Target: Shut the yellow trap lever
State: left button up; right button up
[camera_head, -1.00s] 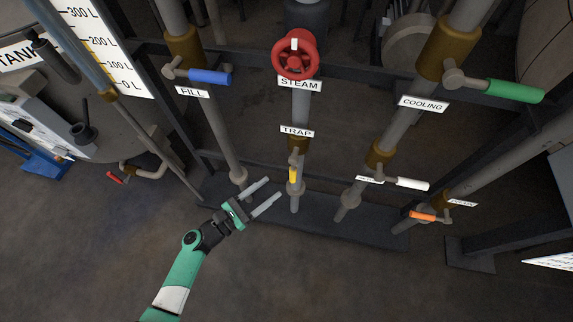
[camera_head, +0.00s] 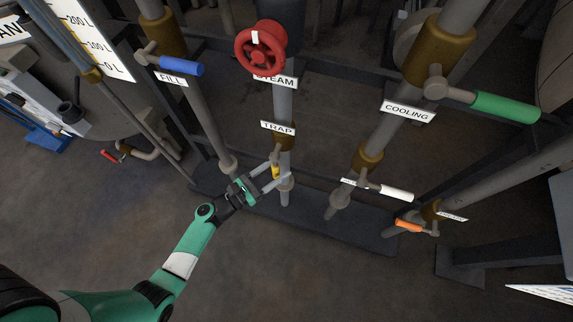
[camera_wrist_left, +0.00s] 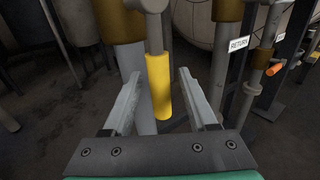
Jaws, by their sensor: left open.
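The yellow trap lever (camera_head: 276,171) hangs down along the trap pipe, below the TRAP label (camera_head: 278,128) in the head view. In the left wrist view the yellow lever (camera_wrist_left: 158,86) points downward between the two fingers. My left gripper (camera_head: 271,176) is open, with one finger on each side of the lever. In the left wrist view a gap shows between the lever and each finger of the gripper (camera_wrist_left: 158,95). In the head view the fingers partly hide the lever. My right gripper is not in view.
Above stands the red steam wheel (camera_head: 261,48). The blue fill lever (camera_head: 181,66) is upper left, the green cooling lever (camera_head: 505,107) upper right. A white lever (camera_head: 396,192) and an orange lever (camera_head: 409,225) are to the right. Open floor lies in front.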

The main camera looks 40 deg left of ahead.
pick_arm(q)
jog(key=shift+s, duration=0.1)
jog(key=shift+c, duration=1.2)
grip_shut()
